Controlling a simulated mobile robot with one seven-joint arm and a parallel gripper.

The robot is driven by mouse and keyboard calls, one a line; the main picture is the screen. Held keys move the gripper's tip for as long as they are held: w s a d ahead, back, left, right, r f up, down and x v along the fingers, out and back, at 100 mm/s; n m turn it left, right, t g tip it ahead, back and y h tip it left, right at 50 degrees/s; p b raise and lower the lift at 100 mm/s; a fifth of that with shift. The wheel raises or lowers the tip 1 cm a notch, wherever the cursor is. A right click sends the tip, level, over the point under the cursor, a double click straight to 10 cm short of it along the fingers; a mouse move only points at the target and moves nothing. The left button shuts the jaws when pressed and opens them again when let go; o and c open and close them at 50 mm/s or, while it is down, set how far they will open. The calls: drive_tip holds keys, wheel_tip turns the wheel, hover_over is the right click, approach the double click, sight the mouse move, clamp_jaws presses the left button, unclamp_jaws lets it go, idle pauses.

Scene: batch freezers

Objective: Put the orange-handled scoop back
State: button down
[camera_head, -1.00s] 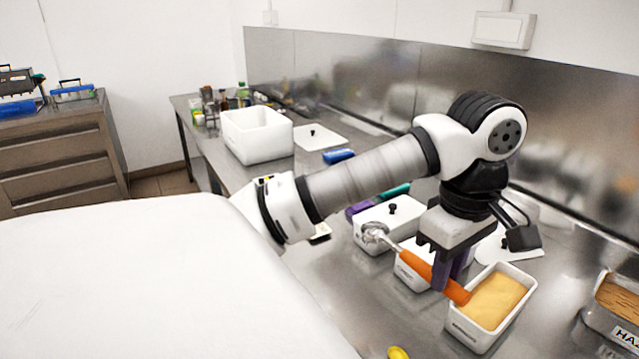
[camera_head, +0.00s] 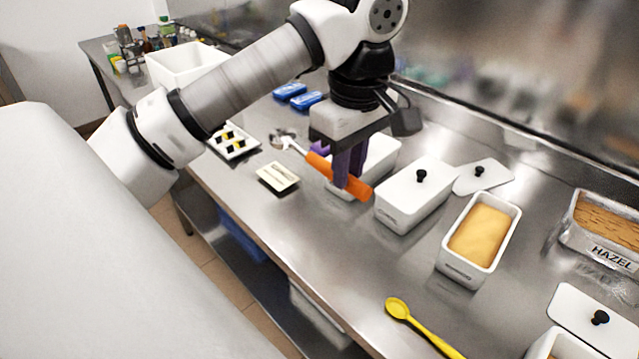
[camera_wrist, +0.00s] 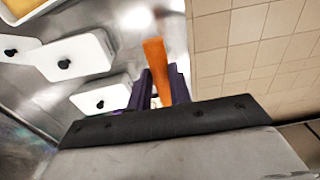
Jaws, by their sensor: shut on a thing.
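The orange-handled scoop (camera_head: 338,177) is in my gripper (camera_head: 347,172), which is shut on its orange handle. Its metal scoop head (camera_head: 283,139) points to the left in the head view, and the handle's free end points right. The scoop is held above the steel counter, in front of a white tub. In the wrist view the orange handle (camera_wrist: 157,68) stands between my purple fingers (camera_wrist: 160,90); the metal head is hidden there.
An open tub of yellow ice cream (camera_head: 480,235) and a lidded white tub (camera_head: 415,194) stand to the right. A cream two-slot holder (camera_head: 278,178) and a tray with black-and-yellow pieces (camera_head: 233,143) lie to the left. A yellow spoon (camera_head: 420,325) lies near the front edge.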

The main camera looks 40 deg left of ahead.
wheel_tip(320, 180, down, 19)
drive_tip(key=b, duration=1.2)
drive_tip(key=shift+d+f, duration=0.1)
drive_tip(key=shift+f+b, duration=0.25)
drive_tip(key=shift+b, duration=0.05)
drive_tip(key=c, duration=1.3)
unclamp_jaws()
drive_tip(key=shift+r, duration=0.1)
wheel_tip(320, 180, up, 12)
drive_tip(key=shift+d+r+p, duration=0.15)
drive_tip(key=shift+p, duration=0.45)
